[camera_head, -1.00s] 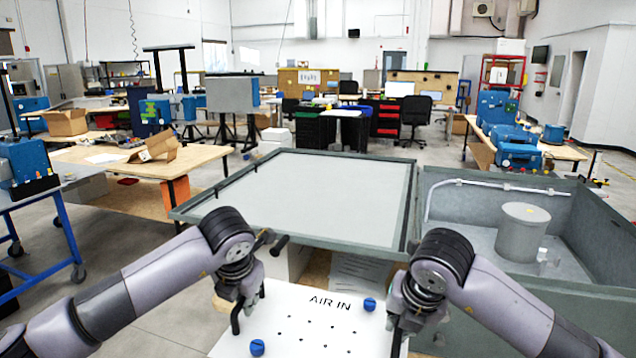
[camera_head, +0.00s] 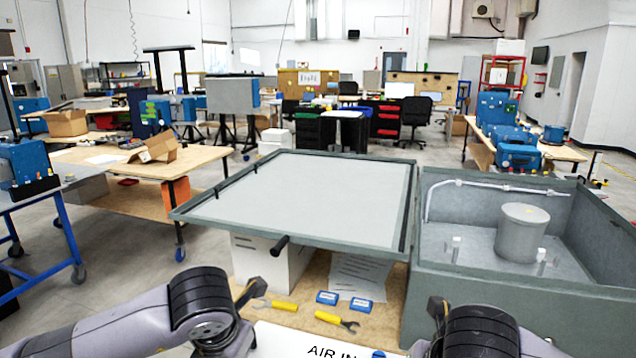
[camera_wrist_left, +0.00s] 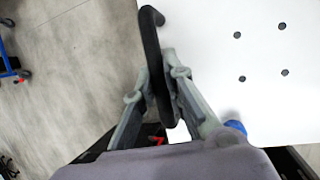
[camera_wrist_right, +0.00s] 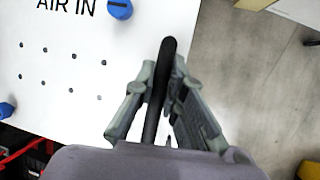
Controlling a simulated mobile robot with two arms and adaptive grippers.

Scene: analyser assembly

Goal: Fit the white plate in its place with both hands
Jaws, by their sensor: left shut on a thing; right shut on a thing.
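The white plate (camera_head: 290,340) shows at the bottom of the head view, mostly cut off, with part of the "AIR IN" lettering. The right wrist view shows its holes, lettering and blue knobs on the plate (camera_wrist_right: 55,85). My left gripper (camera_wrist_left: 160,75) is shut on a black handle (camera_wrist_left: 151,45) at one side of the plate. My right gripper (camera_wrist_right: 165,85) is shut on the other black handle (camera_wrist_right: 164,70). In the head view both grippers are largely below the picture edge. The grey analyser box (camera_head: 500,283) stands open at the right, its lid (camera_head: 300,195) swung out to the left.
A wooden bench (camera_head: 290,318) lies beyond the plate, with yellow-handled tools (camera_head: 275,304), small blue boxes (camera_head: 327,298) and a printed sheet (camera_head: 357,278). Inside the grey box are a cylinder (camera_head: 522,230) and a pale pipe (camera_head: 430,200). Floor shows at the left.

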